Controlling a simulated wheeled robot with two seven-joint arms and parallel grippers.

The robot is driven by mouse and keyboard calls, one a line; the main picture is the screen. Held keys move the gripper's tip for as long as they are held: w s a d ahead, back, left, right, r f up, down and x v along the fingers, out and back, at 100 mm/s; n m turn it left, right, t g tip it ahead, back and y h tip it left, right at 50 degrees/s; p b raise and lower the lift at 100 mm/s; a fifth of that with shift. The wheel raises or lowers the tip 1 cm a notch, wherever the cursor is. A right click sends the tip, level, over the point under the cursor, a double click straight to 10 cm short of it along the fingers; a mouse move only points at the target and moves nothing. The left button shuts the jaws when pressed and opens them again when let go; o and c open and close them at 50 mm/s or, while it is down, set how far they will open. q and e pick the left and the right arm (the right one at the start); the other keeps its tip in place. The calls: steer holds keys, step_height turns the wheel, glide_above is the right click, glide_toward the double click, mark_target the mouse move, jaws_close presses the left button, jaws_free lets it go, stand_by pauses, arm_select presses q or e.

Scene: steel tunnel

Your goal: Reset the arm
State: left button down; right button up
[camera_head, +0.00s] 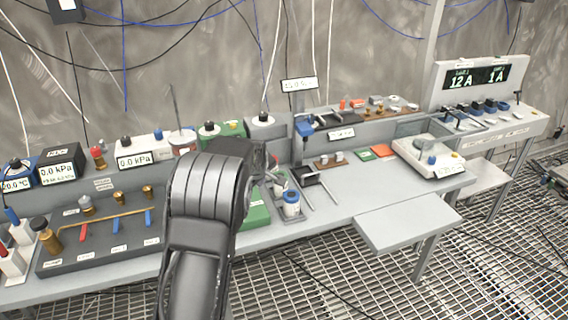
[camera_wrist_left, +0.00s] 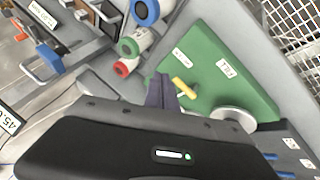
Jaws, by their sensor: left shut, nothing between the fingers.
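My left arm comes up from the bottom of the head view, and its dark grey links cover the middle of the bench. My left gripper (camera_head: 262,160) is mostly hidden behind the arm there. In the left wrist view the gripper (camera_wrist_left: 161,84) shows two dark fingers close together, shut and empty. They are over the edge of a green board (camera_wrist_left: 222,62) with a yellow handle and a round metal knob. I cannot tell whether they touch it. My right gripper is in neither view.
Blue-lidded containers (camera_head: 291,204) stand right of my arm. A dark panel (camera_head: 100,235) with red and blue valve handles is at left. A white scale (camera_head: 428,155) stands at right. The pull-out shelf (camera_head: 408,220) is bare. A grated floor lies in front.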

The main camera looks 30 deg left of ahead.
arm_select(q)
steer(key=d+f+m, duration=0.2)
steer(key=f, duration=0.1)
steer(key=s+d+f+m, duration=0.1)
steer(key=d+f, duration=0.1)
steer(key=f, duration=0.1)
steer(key=s+d+f+m+h, duration=0.1)
steer(key=d+f+m, duration=0.1)
steer(key=d+f, duration=0.1)
steer(key=shift+s+d+m, duration=0.1)
steer(key=shift+s+m, duration=0.05)
steer(key=shift+m, duration=0.15)
steer(key=s+d+f+m+g+h, duration=0.15)
steer(key=s+d+f+m, duration=0.25)
steer(key=s+d+f, duration=0.8)
steer(key=s+d+f+m+g+h, duration=0.1)
steer(key=s+d+f, duration=0.3)
steer(key=s+d, duration=0.5)
steer(key=s+d+f+m+g+h, duration=0.2)
steer(key=s+d, duration=0.7)
steer(key=s, duration=0.8)
step_height(320, 180, down, 2)
steer(key=shift+d+f+g+h, duration=0.15)
steer(key=shift+f+g+h, duration=0.05)
steer(key=shift+g+h, duration=0.7)
